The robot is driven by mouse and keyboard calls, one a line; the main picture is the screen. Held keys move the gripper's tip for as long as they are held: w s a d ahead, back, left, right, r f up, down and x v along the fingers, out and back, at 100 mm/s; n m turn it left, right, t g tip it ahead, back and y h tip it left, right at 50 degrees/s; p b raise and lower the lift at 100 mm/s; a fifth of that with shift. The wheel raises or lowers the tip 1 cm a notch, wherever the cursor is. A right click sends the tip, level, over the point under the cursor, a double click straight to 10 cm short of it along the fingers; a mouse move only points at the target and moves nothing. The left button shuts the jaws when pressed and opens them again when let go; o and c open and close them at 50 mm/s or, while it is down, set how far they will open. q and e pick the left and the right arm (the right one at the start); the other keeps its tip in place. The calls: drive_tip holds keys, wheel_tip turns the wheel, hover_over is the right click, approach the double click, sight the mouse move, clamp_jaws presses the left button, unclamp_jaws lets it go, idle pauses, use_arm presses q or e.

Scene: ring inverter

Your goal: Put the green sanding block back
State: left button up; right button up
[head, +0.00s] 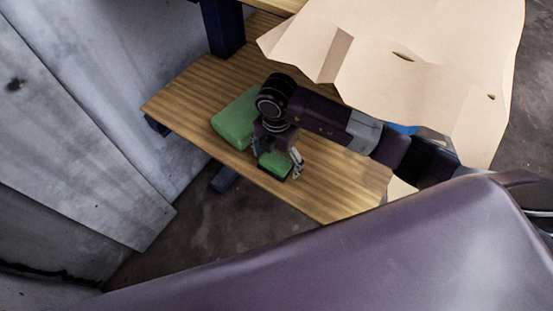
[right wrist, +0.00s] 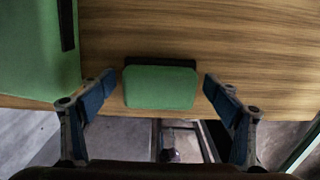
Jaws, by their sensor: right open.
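The green sanding block (head: 272,165) lies near the front edge of the wooden board (head: 340,175). It has a dark layer along one side, and it also shows in the middle of the right wrist view (right wrist: 160,88). My right gripper (head: 277,163) is open, with one finger on each side of the block. In the right wrist view, gaps show between both fingertips and the block. My left gripper is not in view.
A larger green box-like object (head: 232,121) with a dark strip lies left of the block, close to my gripper. A torn-edged cardboard sheet (head: 400,50) overhangs the back right. A dark blue post (head: 222,27) stands behind. Board to the right of the block is clear.

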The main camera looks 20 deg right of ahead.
sight(276, 159)
drive_tip(key=shift+r, duration=0.6)
wheel_tip(276, 159, up, 5)
drive_tip(key=shift+r+b, duration=0.2)
drive_tip(key=shift+b, duration=0.7)
drive_tip(key=shift+r, duration=0.6)
